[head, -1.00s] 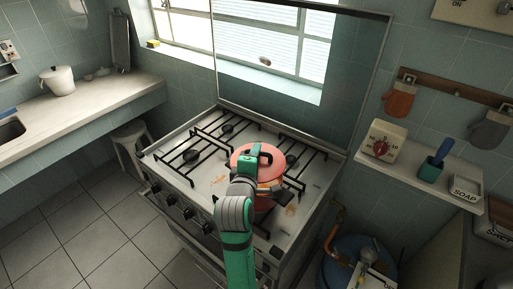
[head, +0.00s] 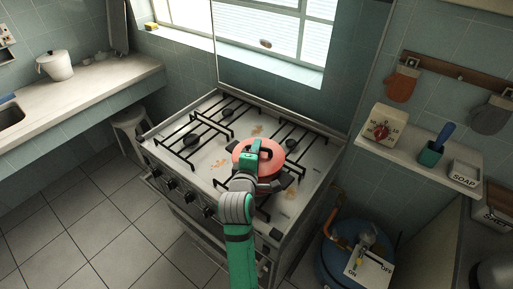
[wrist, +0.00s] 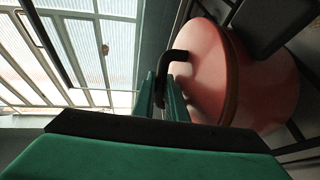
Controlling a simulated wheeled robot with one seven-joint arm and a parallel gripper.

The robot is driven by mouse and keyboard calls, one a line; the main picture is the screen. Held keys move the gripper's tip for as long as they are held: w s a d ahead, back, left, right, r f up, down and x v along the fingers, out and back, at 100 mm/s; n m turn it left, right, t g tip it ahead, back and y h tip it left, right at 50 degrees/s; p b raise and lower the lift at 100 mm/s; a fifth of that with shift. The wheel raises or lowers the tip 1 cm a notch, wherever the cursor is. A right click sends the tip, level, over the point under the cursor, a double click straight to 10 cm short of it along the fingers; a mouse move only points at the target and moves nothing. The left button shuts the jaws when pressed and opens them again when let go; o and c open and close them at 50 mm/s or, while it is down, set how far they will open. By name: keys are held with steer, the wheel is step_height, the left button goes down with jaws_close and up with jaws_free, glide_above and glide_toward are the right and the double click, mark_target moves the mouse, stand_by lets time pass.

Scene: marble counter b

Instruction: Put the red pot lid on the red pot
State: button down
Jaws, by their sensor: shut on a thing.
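The red pot lid (head: 243,152) is a round disc with a black arched handle. My gripper (head: 266,149) is shut on that handle. In the wrist view the two green fingers (wrist: 162,97) hold the black handle (wrist: 174,58) of the lid (wrist: 203,75). The red pot (wrist: 268,85) stands on the front right of the stove, directly under the lid. In the head view the lid and my arm hide most of the pot. The lid covers the pot's mouth, but I cannot tell whether it rests fully on the rim.
The stove (head: 205,166) has black grates and bare burners around the pot. The window (head: 270,40) and a raised glass panel are behind it. A shelf (head: 410,150) with a timer and soap box is at the right. A white pot (head: 57,66) stands on the left counter.

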steer(key=shift+a+f, duration=0.1)
steer(key=shift+a, duration=0.05)
steer(key=shift+f, duration=0.3)
steer(key=shift+d+f, duration=0.15)
steer(key=shift+d, duration=0.05)
steer(key=c, duration=1.7)
jaws_free()
steer(key=shift+a, duration=0.1)
steer(key=shift+s+f, duration=0.1)
steer(key=shift+s, duration=0.05)
steer(key=v, duration=1)
steer(key=shift+s+r, duration=0.3)
